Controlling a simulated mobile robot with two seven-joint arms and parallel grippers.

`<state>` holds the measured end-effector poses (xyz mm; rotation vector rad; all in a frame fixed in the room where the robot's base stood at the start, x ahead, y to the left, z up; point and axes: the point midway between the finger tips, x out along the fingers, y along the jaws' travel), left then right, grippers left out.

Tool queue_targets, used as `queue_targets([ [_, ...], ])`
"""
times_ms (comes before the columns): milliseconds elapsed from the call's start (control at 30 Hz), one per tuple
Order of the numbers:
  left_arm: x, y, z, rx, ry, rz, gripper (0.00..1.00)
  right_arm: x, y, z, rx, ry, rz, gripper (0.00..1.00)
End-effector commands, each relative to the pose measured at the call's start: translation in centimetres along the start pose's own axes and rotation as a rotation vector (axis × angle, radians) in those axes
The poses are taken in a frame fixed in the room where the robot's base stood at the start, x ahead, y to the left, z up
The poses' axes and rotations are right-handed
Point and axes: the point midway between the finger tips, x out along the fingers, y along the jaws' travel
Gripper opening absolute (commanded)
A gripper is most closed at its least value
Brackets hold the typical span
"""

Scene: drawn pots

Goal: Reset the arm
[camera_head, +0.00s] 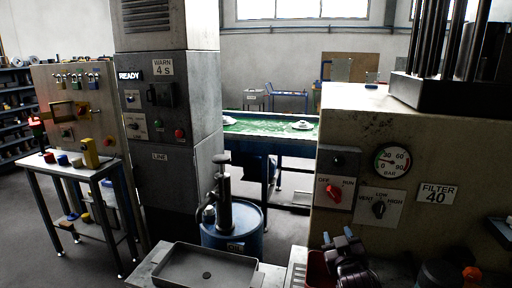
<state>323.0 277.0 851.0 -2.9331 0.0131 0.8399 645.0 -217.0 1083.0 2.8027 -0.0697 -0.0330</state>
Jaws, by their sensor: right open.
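My right gripper (339,238) is at the bottom of the head view, right of centre. It is dark, open and seems to hold nothing. It is above and beside a dark red bin (318,270), in front of the beige machine cabinet (335,125). A dark part with an orange knob (471,273) shows at the bottom right edge; I cannot tell what it belongs to. My left gripper is not in view.
A grey tray (180,268) with a small dark disc (207,275) lies left of the gripper. Behind it stand a blue drum (250,243) with a pump (224,200) and a grey control column (180,200). A side table (75,171) stands left, a green conveyor (265,126) behind.

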Motion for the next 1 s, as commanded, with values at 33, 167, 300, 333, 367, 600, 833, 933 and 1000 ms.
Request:
queue_targets([
  [33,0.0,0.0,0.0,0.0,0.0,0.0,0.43,-1.4,0.0,1.7,0.022,-0.018,-0.016,0.47],
  [167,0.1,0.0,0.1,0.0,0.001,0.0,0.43,-5.5,-0.3,5.8,0.094,-0.068,-0.061,0.47],
  [300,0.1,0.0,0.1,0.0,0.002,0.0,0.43,-10.4,-0.6,10.0,0.16,-0.134,-0.1,0.47],
  [333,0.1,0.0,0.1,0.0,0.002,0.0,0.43,-11.5,-0.6,10.9,0.172,-0.151,-0.107,0.47],
  [367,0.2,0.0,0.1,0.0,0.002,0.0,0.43,-12.6,-0.6,11.8,0.183,-0.167,-0.113,0.47],
  [600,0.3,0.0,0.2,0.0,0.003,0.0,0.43,-22.0,-0.9,18.7,0.239,-0.329,-0.148,0.47],
  [833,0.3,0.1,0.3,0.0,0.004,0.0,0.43,-29.3,-0.8,23.9,0.225,-0.476,-0.153,0.47],
  [933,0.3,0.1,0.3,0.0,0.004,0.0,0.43,-30.8,-0.7,24.9,0.224,-0.506,-0.151,0.47],
  [1000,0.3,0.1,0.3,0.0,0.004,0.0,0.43,-31.3,-0.7,25.2,0.224,-0.517,-0.15,0.47],
])
